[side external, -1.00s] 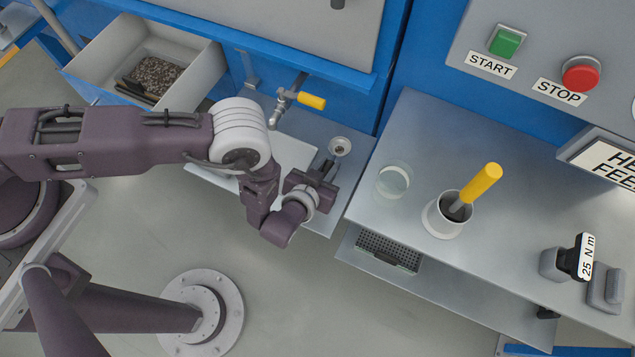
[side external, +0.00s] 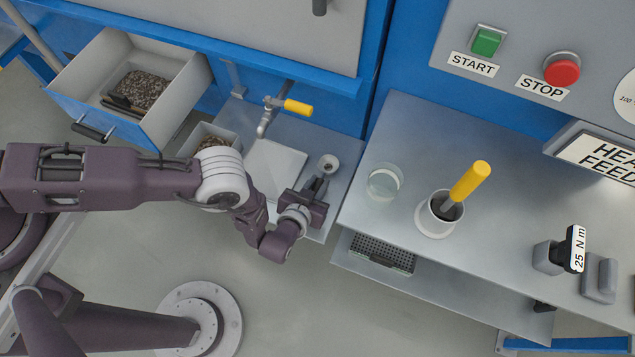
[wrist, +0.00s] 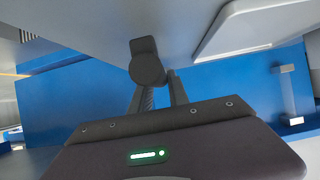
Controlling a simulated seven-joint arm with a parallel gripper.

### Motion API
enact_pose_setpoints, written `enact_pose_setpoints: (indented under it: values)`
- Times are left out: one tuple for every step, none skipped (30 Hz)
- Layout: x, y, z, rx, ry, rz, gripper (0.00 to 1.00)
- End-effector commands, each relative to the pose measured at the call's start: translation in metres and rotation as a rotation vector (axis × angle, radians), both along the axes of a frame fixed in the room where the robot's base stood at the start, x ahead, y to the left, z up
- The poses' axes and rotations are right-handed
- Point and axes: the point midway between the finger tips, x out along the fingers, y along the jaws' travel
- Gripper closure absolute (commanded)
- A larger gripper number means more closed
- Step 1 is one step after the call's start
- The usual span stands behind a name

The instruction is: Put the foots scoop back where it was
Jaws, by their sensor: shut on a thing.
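My gripper (side external: 314,188) is at the middle of the side view, above the right part of the low metal shelf. It is shut on a dark handle, which I take to be the foots scoop's. A small pale round cup (side external: 328,163) with a dark centre shows just beyond the fingers and seems to be the scoop's bowl. Whether it touches the shelf is unclear. In the wrist view a dark rounded end of the scoop (wrist: 147,62) stands at the fingertips, and the bowl is hidden.
A pale flat plate (side external: 277,167) lies left of my gripper. A yellow-handled tap (side external: 297,106) is behind it. A box of brown material (side external: 213,139) and an open drawer (side external: 185,95) are at left. The bench at right holds a glass jar (side external: 384,182) and a cup with a yellow-handled tool (side external: 437,221).

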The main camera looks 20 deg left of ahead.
Motion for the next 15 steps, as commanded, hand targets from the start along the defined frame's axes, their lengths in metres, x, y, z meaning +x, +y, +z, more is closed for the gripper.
enact_pose_setpoints:
  values:
    - [0.0001,-0.0001,-0.0009,0.0,-0.001,0.0,1.0]
    - [0.0001,-0.0001,-0.0015,0.0,-0.001,0.0,1.0]
    - [0.0,0.0001,-0.0025,0.0,-0.001,0.0,1.0]
    - [0.0,0.0002,-0.0032,0.0,-0.001,0.0,1.0]
    - [-0.0001,0.0002,-0.0038,0.0,0.0,0.0,1.0]
    - [-0.0001,0.0003,-0.0047,0.0,-0.001,0.001,1.0]
    - [-0.0001,0.0002,-0.0053,0.0,-0.001,0.0,1.0]
    - [0.0,0.0002,-0.0059,0.0,-0.001,0.0,1.0]
    - [0.0,0.0001,-0.0066,0.0,-0.001,0.0,1.0]
    - [0.0,0.0002,-0.0073,0.0,-0.001,0.0,1.0]
    - [-0.0001,0.0001,-0.0078,0.0,-0.001,0.0,1.0]
    - [-0.0001,0.0002,-0.0086,0.0,0.0,0.001,1.0]
    - [0.0,0.0001,-0.0092,0.0,0.0,0.0,1.0]
    - [0.0,0.0,-0.0097,0.0,0.0,0.0,1.0]
    - [0.0001,0.0,-0.0105,0.0,0.0,0.0,1.0]
